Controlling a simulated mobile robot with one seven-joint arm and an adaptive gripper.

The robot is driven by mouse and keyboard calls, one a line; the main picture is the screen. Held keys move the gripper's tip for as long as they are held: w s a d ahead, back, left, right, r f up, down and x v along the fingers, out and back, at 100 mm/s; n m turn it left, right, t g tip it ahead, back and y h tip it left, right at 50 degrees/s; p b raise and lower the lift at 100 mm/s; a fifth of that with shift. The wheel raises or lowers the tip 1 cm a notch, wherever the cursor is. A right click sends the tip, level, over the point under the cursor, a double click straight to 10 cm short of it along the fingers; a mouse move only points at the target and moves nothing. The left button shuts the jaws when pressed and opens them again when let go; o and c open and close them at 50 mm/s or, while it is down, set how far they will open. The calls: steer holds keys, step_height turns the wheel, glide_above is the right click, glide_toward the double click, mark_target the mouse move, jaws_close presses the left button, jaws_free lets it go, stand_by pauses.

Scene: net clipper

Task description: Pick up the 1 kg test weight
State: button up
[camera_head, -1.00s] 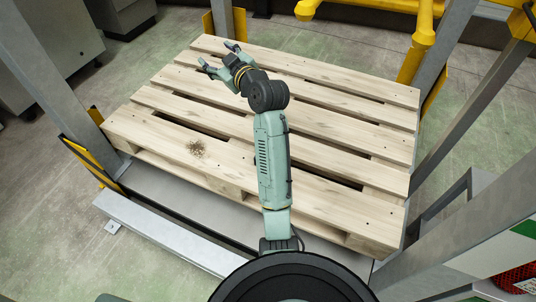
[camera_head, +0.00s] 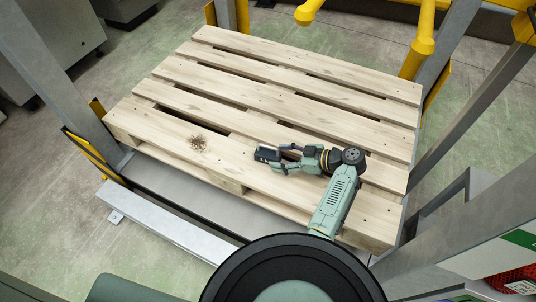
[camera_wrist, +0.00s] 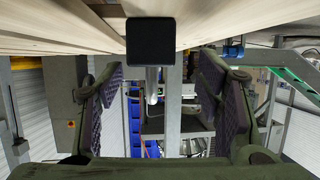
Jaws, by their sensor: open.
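A black block (camera_wrist: 150,41) with a silvery stem below it in the picture shows in the wrist view; it appears to be the 1 kg test weight. It lies between the lines of the two fingers, ahead of them and against the pallet boards. A small dark block (camera_head: 267,154) shows at the gripper's tip in the head view and seems to be the same thing. My gripper (camera_head: 282,158) is low over the pallet's near part, pointing left. Its fingers (camera_wrist: 160,66) are open, with a wide gap and nothing gripped. Whether they touch the block cannot be told.
The slatted wooden pallet (camera_head: 225,110) has gaps between boards and a dark stain left of my gripper. Metal posts (camera_head: 445,85) and yellow guards (camera_head: 415,55) stand around it. Blue bins (camera_wrist: 134,110) show far off in the wrist view. The pallet's left and far boards are clear.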

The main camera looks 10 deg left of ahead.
mark_target(270, 153)
steer(key=x, duration=0.1)
steer(key=p+x, duration=0.1)
steer(key=x, duration=0.3)
steer(key=shift+w+r+p, duration=0.2)
steer(key=shift+w+p, duration=0.15)
steer(key=shift+a+f, duration=0.2)
steer(key=shift+a, duration=0.1)
jaws_close()
stand_by(0.4)
steer(key=shift+w+r, duration=0.1)
steer(key=shift+w, duration=0.05)
